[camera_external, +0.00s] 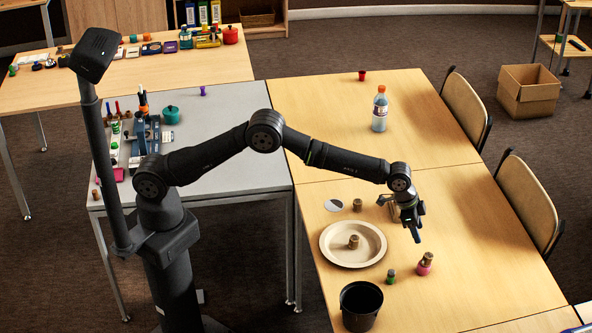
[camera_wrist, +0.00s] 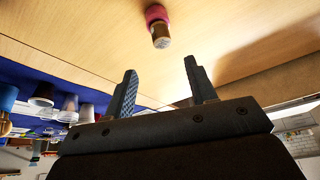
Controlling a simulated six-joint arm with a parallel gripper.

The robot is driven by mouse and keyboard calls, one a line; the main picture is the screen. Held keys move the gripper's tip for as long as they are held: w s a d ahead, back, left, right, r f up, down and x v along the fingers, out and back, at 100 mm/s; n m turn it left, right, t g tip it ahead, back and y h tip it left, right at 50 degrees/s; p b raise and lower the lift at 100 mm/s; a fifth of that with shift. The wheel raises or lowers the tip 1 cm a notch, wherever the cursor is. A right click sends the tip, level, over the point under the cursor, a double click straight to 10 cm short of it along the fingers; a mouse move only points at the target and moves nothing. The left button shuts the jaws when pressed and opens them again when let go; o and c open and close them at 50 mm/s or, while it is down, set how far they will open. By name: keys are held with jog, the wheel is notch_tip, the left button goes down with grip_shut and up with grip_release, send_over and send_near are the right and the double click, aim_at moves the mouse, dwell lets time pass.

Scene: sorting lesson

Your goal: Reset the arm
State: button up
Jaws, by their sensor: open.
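My arm reaches from its base at the left out over the wooden table. My gripper (camera_external: 414,232) is above the table, right of a round beige plate (camera_external: 334,252), with its fingers pointing down. In the wrist view my gripper (camera_wrist: 160,88) shows two fingers set well apart with nothing between them. It is open and empty. A pink object with a brown top (camera_external: 425,264) stands on the table near the gripper in the external view. A pink and brown object (camera_wrist: 158,24) also shows beyond the fingers in the wrist view, apart from them.
A corked brown piece (camera_external: 353,242) stands on the plate. A similar piece (camera_external: 357,205) stands behind it. A green piece (camera_external: 391,276) and a black pot (camera_external: 361,303) are in front. A clear bottle (camera_external: 380,110) stands farther back. The table's right side is mostly clear.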

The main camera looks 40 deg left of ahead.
aim_at(426, 255)
jog(key=x, duration=1.2)
jog(key=shift+d+f, duration=0.1)
jog(key=shift+f, duration=0.05)
dwell(0.3)
jog(key=shift+r, duration=0.2)
